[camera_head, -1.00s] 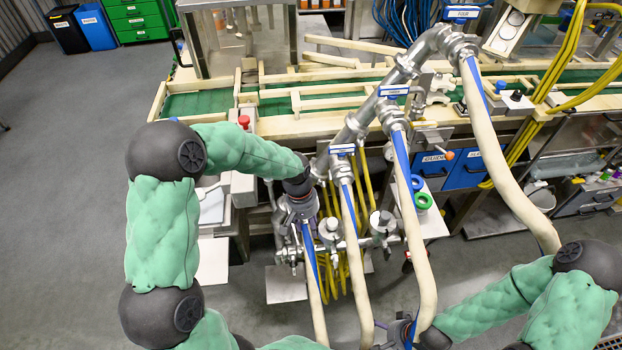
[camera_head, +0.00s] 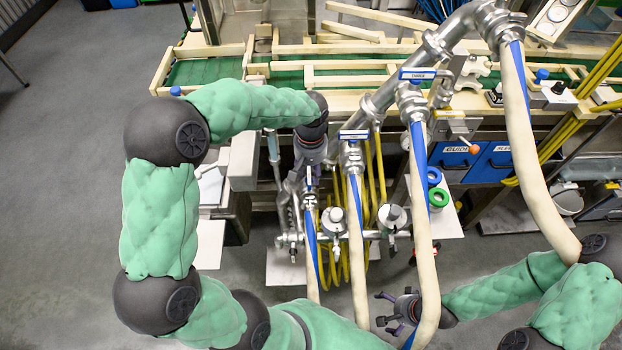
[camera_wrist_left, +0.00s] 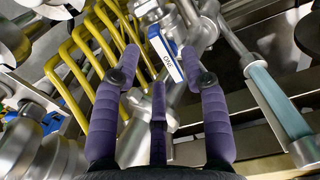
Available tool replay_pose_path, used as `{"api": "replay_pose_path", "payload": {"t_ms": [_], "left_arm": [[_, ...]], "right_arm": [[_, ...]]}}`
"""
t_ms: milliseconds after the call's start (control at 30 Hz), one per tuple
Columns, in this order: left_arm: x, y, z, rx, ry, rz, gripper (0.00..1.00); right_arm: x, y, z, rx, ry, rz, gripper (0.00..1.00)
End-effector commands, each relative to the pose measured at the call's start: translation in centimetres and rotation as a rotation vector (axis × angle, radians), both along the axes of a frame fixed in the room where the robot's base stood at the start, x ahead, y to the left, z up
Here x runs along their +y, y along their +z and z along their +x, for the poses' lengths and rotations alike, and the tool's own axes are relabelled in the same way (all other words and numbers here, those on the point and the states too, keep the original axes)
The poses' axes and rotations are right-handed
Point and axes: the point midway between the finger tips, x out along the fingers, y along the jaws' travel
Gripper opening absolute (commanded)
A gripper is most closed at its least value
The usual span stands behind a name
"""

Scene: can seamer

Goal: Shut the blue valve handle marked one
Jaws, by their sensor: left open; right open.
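The valve handle marked ONE (camera_wrist_left: 166,58) is a blue lever with a white label in the left wrist view. It lies between the purple fingers of my left gripper (camera_wrist_left: 160,62), which are spread open on either side; I cannot tell whether they touch it. In the head view my left gripper (camera_head: 309,172) is over the top of the leftmost hose and mostly hides this handle. My right gripper (camera_head: 396,308) is open and empty, low in the head view beside a hose.
Handles marked TWO (camera_head: 353,135) and THREE (camera_head: 417,73) sit on the pipe to the right. Pale hoses (camera_head: 424,230) hang below them. Yellow tubes (camera_wrist_left: 85,75) run close to the left fingers. A green conveyor (camera_head: 212,71) lies behind.

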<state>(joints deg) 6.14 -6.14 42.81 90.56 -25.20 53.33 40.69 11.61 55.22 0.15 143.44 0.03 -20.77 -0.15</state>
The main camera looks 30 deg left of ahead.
Motion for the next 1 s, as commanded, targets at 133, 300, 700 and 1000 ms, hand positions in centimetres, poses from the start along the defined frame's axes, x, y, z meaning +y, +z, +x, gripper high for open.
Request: {"api": "replay_pose_path", "payload": {"t_ms": [133,300,700,1000], "left_arm": [[0.0,-2.1,0.0,0.001,0.0,-0.001,0.44],[0.0,-3.1,0.0,0.001,0.0,-0.001,0.44],[0.0,-3.2,0.0,-0.001,0.0,-0.001,0.19],[0.0,-3.2,0.0,-0.001,-0.003,-0.001,0.0]], "right_arm": [[0.0,-0.8,0.0,0.0,0.0,0.0,1.0],[0.0,-1.1,0.0,0.0,0.0,0.0,1.0],[0.0,-1.1,0.0,-0.001,0.0,0.0,1.0],[0.0,-1.0,0.0,-0.001,0.0,0.0,1.0]]}}
